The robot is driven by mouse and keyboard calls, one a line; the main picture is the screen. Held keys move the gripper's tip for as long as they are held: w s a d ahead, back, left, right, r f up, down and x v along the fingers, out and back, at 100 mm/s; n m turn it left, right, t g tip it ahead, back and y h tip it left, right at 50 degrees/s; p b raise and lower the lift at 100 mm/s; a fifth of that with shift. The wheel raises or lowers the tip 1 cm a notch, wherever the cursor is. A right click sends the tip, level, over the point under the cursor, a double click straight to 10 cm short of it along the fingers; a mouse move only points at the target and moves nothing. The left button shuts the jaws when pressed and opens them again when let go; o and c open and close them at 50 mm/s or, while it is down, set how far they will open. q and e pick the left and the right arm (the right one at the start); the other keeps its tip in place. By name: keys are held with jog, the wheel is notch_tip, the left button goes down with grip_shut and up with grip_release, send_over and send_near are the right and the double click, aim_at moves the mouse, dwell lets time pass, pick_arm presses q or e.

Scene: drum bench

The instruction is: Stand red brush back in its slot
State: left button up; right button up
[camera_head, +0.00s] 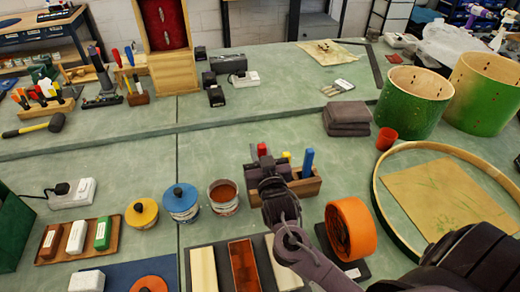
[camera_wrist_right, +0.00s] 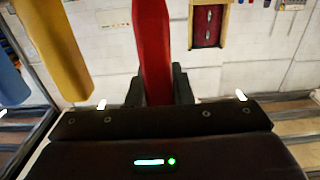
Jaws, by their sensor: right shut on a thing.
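My right gripper (camera_head: 268,168) is at the left end of a wooden brush holder (camera_head: 307,189), shut on the red brush. The red brush's handle top (camera_head: 262,149) shows just above the gripper. In the right wrist view the red handle (camera_wrist_right: 152,50) stands roughly upright between the two fingers. The gripper hides its lower end, so I cannot tell whether it sits in a slot. A blue brush (camera_head: 308,161) stands in the holder's right part, and a yellow brush (camera_head: 286,156) shows between. My left gripper is not in view.
Left of the holder stand an open brown paint tin (camera_head: 223,197), a blue-lidded tin (camera_head: 181,203) and a yellow-lidded tin (camera_head: 142,213). An orange roll (camera_head: 350,228) is close at the right. A red cup (camera_head: 386,138) and folded grey cloth (camera_head: 347,117) lie behind.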

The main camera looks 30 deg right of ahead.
jog(key=shift+f+b, duration=1.25)
jog(key=shift+f, duration=0.9)
jog(key=o, duration=0.8)
jog(key=b+v, duration=0.1)
jog(key=v, duration=0.6)
jog(key=shift+s+a+b, duration=0.1)
jog(key=shift+s+b, duration=0.3)
jog(key=shift+s, duration=0.1)
